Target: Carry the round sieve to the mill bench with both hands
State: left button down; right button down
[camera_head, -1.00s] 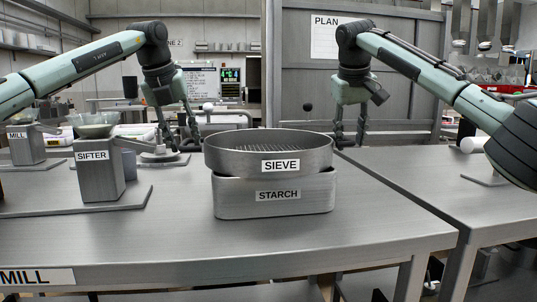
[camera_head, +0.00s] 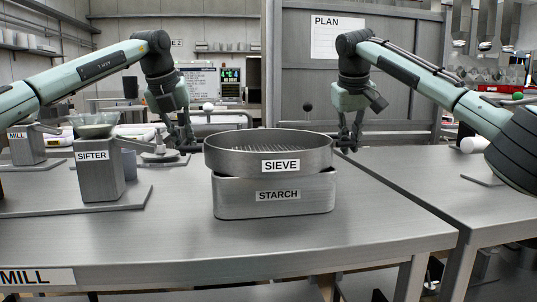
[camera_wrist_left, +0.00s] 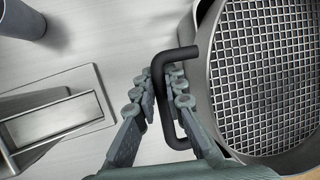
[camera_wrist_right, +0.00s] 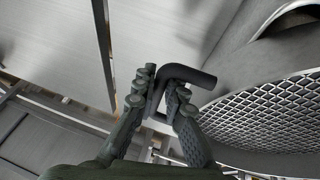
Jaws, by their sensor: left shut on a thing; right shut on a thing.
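The round grey sieve (camera_head: 318,158), labelled SIEVE, rests on top of the metal starch bin (camera_head: 230,198) on the mill bench (camera_head: 140,238). Its mesh (camera_wrist_left: 265,75) shows in the left wrist view. My left gripper (camera_head: 188,148) is at the sieve's left side, with its fingers shut around the black left handle (camera_wrist_left: 180,55). My right gripper (camera_head: 346,150) is at the right side, its fingers shut on the black right handle (camera_wrist_right: 185,74). The mesh also shows in the right wrist view (camera_wrist_right: 265,115).
A gap separates this bench from another bench (camera_head: 410,165) at the right. The bench front is clear.

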pick_arm(q)
jog(key=shift+r, duration=0.2)
pick_arm(e)
jog(key=shift+r, duration=0.2)
